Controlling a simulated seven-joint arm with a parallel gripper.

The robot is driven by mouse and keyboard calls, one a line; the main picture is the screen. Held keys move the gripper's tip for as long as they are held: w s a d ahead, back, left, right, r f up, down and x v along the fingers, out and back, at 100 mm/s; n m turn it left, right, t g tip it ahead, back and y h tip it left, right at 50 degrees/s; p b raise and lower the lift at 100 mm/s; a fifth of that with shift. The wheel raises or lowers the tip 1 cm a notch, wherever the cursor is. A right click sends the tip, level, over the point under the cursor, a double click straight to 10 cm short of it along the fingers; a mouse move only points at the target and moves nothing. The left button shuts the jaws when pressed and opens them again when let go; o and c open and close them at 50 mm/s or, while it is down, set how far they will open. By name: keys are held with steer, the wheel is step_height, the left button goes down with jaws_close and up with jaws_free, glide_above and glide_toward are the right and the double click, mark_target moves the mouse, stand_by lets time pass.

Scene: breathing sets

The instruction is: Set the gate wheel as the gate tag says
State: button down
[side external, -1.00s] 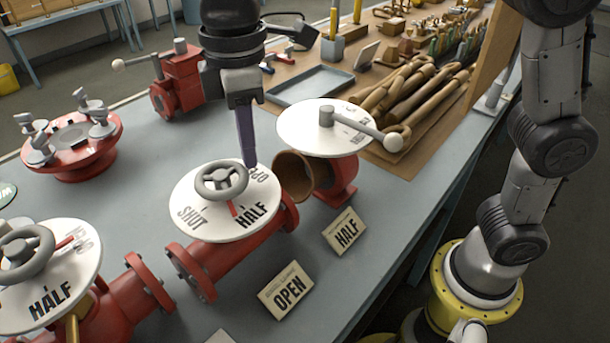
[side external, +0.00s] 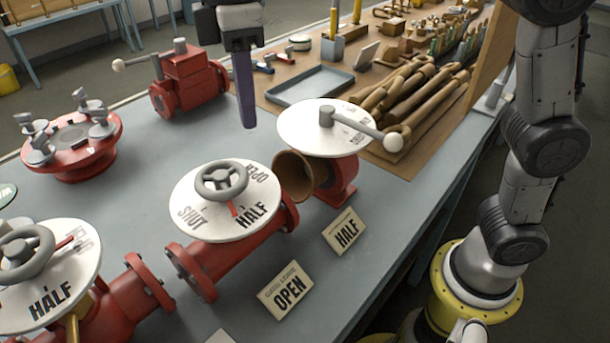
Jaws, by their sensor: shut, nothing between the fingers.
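A grey handwheel (side external: 221,180) sits on a white dial (side external: 190,190) marked SHUT, HALF and OPEN, on a red valve in the middle. Its red pointer (side external: 234,210) points at or close to HALF. A tag reading OPEN (side external: 286,290) stands in front of this valve; its small upper line is too small to read. A second grey handwheel (side external: 24,248) on a similar dial (side external: 75,270) is at the left, its red pointer aimed away from HALF. I cannot tell by label which wheel is the gate wheel. My gripper (side external: 246,125) is shut and empty, above and behind the middle dial, apart from it.
A lever valve (side external: 300,125) with a white dial stands right of the middle valve, with a HALF tag (side external: 345,231) in front. A red flange (side external: 72,150) with clamps and a red block valve (side external: 190,85) stand behind. A blue tray (side external: 310,86) and brown pipes lie farther back.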

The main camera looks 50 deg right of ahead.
mark_target(222, 180)
steer(key=s+a, duration=0.2)
steer(key=s, duration=0.2)
steer(key=shift+w+a+f, duration=0.1)
steer(key=shift+f, duration=1.4)
steer(key=shift+w+a+f, duration=0.1)
steer(key=shift+f, duration=1.4)
steer(key=shift+w+a, duration=0.15)
steer(key=shift+w, duration=0.05)
steer(key=shift+w+d, duration=0.6)
steer(key=shift+w, duration=0.05)
steer(key=shift+w+d, duration=0.15)
steer(key=shift+w, duration=0.15)
steer(key=shift+w+d, duration=0.15)
steer(key=shift+w, duration=0.55)
steer(key=shift+d, duration=0.15)
